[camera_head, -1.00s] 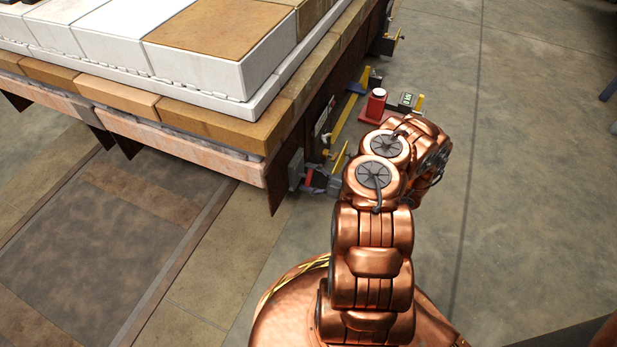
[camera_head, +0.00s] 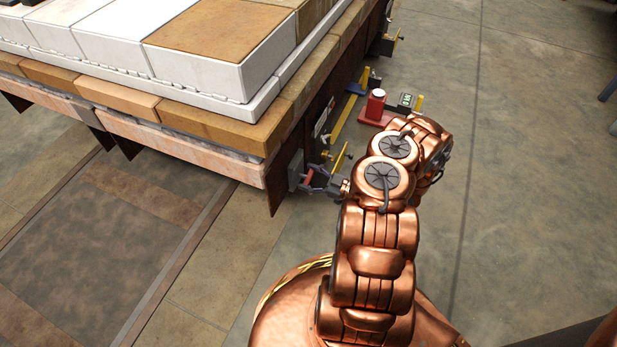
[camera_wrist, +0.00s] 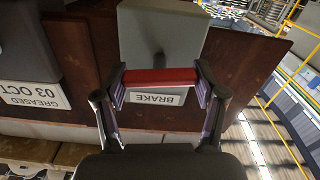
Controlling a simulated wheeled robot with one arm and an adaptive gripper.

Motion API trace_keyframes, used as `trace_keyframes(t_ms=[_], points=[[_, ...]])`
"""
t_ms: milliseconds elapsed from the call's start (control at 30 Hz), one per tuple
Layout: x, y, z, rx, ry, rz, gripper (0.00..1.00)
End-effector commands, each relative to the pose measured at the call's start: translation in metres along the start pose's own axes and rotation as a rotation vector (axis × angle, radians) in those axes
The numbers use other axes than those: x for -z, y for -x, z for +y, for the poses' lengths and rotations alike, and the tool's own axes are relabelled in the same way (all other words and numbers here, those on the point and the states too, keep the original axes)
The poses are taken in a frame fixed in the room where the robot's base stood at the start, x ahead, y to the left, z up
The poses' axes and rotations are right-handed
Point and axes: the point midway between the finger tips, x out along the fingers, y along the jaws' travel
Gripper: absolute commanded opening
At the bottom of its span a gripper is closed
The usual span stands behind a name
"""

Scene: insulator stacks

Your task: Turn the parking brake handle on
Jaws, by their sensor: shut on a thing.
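The parking brake handle is a red bar (camera_wrist: 160,77) in front of a grey box (camera_wrist: 160,35) on the cart's side. A white label reading BRAKE (camera_wrist: 158,98), upside down in the wrist view, lies just behind the bar. My gripper (camera_wrist: 160,80) has one finger at each end of the bar and is shut on it lengthwise. The bar looks level across the wrist view. In the head view my gripper (camera_head: 316,178) reaches left from my copper arm to the cart's near corner, and a little of the red handle (camera_head: 308,172) shows there.
The cart (camera_head: 170,166) carries pale and brown blocks. A grey box with a GREASED label (camera_wrist: 40,95) sits beside the brake box. A red device (camera_head: 375,105) and yellow levers (camera_head: 341,155) stand along the cart's side. Open floor (camera_head: 530,180) lies to the right.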

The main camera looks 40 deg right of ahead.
Motion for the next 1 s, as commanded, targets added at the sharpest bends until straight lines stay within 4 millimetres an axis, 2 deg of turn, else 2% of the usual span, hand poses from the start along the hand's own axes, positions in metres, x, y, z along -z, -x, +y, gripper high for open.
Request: trace_keyframes(t_ms=[300, 700, 733, 967, 1000], points=[[-0.0006, 0.0001, -0.0003, 0.001, -0.076, -0.001, 0.35], [-0.0007, 0.0, -0.0007, 0.002, -0.082, -0.001, 0.35], [-0.0007, 0.0, -0.0006, 0.002, -0.082, -0.001, 0.71], [-0.0005, 0.0, -0.0003, 0.001, -0.081, -0.001, 0.95], [-0.0004, 0.0, -0.0002, 0.001, -0.081, -0.001, 0.96]])
